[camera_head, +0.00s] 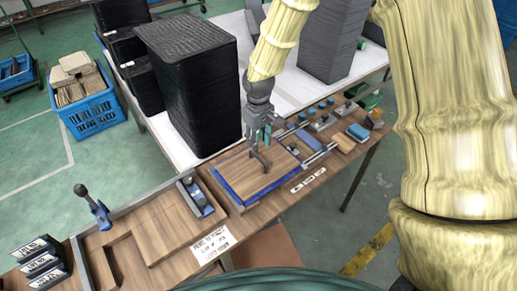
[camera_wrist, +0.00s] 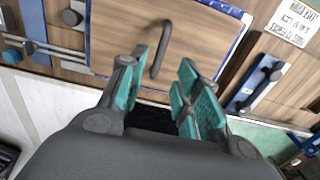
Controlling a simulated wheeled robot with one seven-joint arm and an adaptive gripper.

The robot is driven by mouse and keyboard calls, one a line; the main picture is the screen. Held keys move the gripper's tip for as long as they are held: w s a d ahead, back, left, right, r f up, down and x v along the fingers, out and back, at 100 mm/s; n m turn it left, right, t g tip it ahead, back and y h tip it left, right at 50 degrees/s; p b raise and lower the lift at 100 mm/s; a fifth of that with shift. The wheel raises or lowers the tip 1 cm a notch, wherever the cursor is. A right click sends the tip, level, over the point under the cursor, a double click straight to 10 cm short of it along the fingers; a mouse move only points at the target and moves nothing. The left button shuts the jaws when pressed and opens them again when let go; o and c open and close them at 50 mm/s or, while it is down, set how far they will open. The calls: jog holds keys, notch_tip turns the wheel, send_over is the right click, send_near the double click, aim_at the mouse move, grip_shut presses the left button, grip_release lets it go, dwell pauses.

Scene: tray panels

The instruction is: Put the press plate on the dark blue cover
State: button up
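The press plate (camera_head: 240,176) is a flat wooden panel with a dark bent handle (camera_head: 259,162) standing on it. It lies over the dark blue cover (camera_head: 226,187), whose blue edge shows around the wood; I cannot tell whether they touch all round. In the wrist view the plate (camera_wrist: 205,42), its handle (camera_wrist: 162,50) and the blue edge (camera_wrist: 236,12) also show. My gripper (camera_head: 262,135) is above the plate at the handle. Its teal fingers (camera_wrist: 160,88) are apart, with a clear gap between them and nothing visibly clamped.
A wooden tray (camera_head: 150,232) with a recess lies to the left, with a dark-knobbed blue tool (camera_head: 95,208) beside it. A tall black stack (camera_head: 195,80) stands behind. Small blocks and knobs (camera_head: 322,121) crowd the right. A printed label (camera_head: 212,244) lies at the front.

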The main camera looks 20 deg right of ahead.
jog(key=shift+r+b, duration=0.35)
jog(key=shift+r, duration=1.15)
